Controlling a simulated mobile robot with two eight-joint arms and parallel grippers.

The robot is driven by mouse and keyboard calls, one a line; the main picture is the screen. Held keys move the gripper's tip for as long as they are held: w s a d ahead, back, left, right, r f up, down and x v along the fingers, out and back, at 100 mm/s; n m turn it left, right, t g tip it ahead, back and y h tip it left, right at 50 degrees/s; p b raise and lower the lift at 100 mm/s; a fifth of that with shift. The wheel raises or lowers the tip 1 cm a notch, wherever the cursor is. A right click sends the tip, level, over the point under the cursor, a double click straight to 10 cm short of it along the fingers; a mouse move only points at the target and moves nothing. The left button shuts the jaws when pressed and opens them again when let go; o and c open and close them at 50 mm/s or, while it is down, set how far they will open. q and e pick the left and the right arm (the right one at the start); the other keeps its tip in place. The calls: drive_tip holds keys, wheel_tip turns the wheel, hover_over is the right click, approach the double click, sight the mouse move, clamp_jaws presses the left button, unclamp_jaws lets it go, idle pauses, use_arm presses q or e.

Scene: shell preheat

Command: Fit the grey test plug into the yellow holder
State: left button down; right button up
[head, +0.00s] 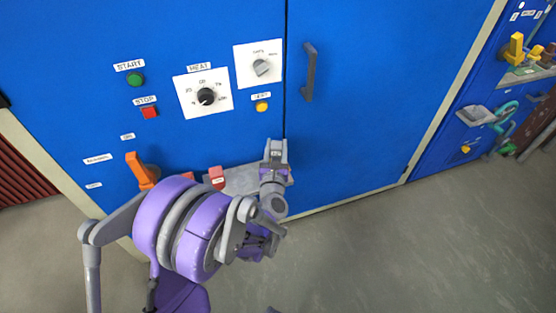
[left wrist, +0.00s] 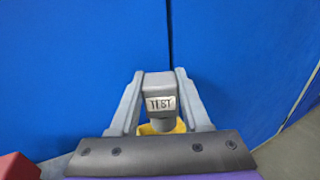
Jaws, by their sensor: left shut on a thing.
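The grey test plug (left wrist: 159,84), with a white TEST label, is between the two fingers of my left gripper (left wrist: 158,80) in the left wrist view. The fingers are shut on its sides. The yellow holder (left wrist: 147,129) shows just below the plug's round lower part, mostly hidden by the plug and my gripper. I cannot tell how deep the plug sits in it. In the head view my left gripper (head: 276,146) is at the blue cabinet front, over the right end of a grey shelf; the holder is hidden there. My right gripper is not in view.
The grey shelf (head: 240,181) carries red blocks (head: 217,177) left of my gripper. An orange handle (head: 141,169) sticks out farther left. Above are a dial panel (head: 203,93), buttons and a grey door handle (head: 309,72). The floor to the right is clear.

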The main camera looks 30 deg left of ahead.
sight(277, 156)
use_arm(q)
wheel_tip(277, 156, down, 4)
drive_tip(key=shift+f+b, duration=0.2)
drive_tip(key=shift+b, duration=0.5)
drive_tip(key=shift+r, duration=0.1)
drive_tip(key=shift+s, duration=0.1)
drive_tip(key=shift+f, duration=0.35)
drive_tip(key=shift+c, duration=1.8)
unclamp_jaws()
